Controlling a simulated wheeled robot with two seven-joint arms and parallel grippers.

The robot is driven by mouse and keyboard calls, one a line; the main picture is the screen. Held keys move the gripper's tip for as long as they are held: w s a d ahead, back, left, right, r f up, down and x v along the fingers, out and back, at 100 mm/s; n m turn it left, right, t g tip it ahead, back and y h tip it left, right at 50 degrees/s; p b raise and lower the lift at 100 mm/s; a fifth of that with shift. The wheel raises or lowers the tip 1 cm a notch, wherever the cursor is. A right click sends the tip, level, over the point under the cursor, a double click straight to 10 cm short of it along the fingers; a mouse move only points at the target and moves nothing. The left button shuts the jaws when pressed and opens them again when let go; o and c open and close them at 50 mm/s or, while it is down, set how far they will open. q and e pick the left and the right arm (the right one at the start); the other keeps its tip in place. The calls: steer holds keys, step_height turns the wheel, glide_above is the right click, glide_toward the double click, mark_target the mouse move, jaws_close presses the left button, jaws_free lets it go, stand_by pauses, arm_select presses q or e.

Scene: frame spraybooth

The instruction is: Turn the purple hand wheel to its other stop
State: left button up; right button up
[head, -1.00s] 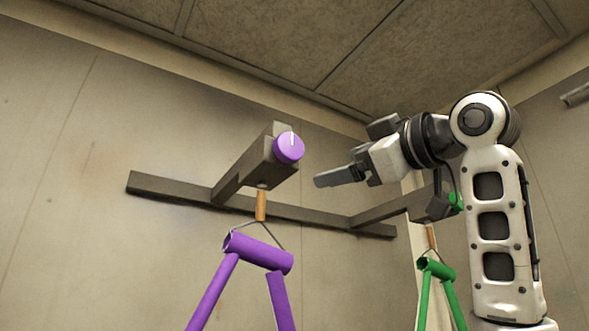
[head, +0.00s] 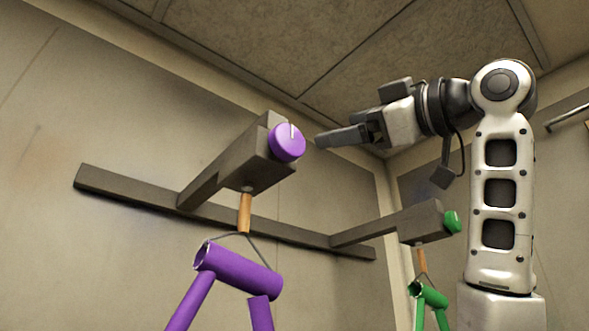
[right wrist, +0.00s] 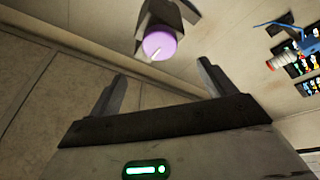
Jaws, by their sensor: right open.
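The purple hand wheel (head: 288,143) is a round knob with a white mark, on the end of a grey bracket arm; in the head view the mark points up. In the right wrist view the purple hand wheel (right wrist: 160,45) is ahead, beyond the fingertips and between their lines. My right gripper (head: 335,137) is open and empty, a short way to the right of the wheel and apart from it. Its two spread fingers show in the right wrist view (right wrist: 158,80). My left gripper is not in view.
A purple frame (head: 240,270) hangs on a hook below the wheel's bracket. A green knob (head: 452,222) and a green frame (head: 432,294) are on a second bracket at the right. A grey wall rail (head: 130,188) carries both brackets. Space between gripper and wheel looks clear.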

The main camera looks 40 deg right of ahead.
mark_target(292, 141)
steer(key=p+x, duration=0.3)
steer(key=x, duration=0.7)
steer(key=shift+w, duration=0.5)
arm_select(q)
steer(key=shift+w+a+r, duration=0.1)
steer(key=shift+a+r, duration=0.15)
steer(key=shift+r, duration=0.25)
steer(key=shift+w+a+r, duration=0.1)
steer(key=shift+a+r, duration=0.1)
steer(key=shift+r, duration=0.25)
arm_select(e)
steer(key=c, duration=0.9)
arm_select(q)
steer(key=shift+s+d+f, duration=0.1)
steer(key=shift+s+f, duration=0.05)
arm_select(e)
steer(key=shift+c, duration=0.4)
